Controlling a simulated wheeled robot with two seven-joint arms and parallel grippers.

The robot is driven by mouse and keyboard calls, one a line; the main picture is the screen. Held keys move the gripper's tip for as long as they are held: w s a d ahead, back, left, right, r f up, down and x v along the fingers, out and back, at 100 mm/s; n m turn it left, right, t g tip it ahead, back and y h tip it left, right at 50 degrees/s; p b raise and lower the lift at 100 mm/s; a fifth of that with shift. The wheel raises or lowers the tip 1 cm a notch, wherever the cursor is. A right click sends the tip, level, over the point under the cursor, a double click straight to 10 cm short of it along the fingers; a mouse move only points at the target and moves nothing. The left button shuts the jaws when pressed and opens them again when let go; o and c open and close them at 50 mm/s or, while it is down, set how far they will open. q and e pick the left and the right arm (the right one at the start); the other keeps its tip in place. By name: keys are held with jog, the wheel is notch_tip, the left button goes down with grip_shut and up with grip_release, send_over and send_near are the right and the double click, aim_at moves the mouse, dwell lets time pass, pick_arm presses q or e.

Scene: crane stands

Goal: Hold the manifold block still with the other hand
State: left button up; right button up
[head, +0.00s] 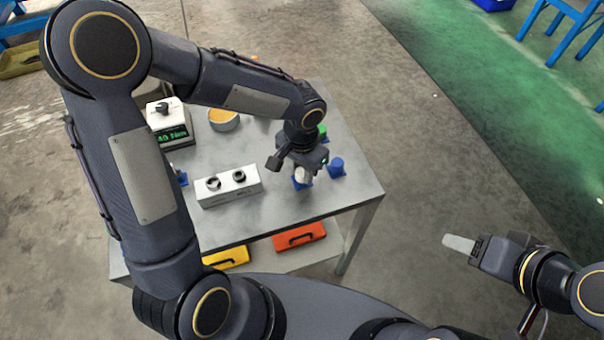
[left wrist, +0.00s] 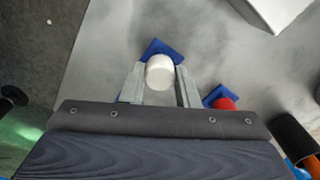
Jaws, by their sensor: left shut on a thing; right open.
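The manifold block (head: 229,187) is a white block with two dark-ringed ports on top, resting on the grey table. A white corner of it appears at the top of the left wrist view (left wrist: 270,12). My left gripper (head: 303,172) is to its right, apart from it, and shut on a white cylinder (left wrist: 160,72). The cylinder is upright at a blue square holder (left wrist: 158,48); whether it is seated or lifted I cannot tell. My right gripper (head: 460,243) is open and empty, off the table to the right, far from the block.
On the grey table (head: 340,200) are a device with a green display (head: 172,134), an orange-filled bowl (head: 223,118) and a blue cylinder (head: 336,166). A red piece (left wrist: 223,103) stands near the left gripper. Yellow (head: 228,257) and orange (head: 300,236) cases lie below.

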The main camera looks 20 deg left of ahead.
aim_at(302, 172)
pick_arm(q)
jog(key=shift+r+p, duration=1.25)
jog(key=shift+r, duration=0.65)
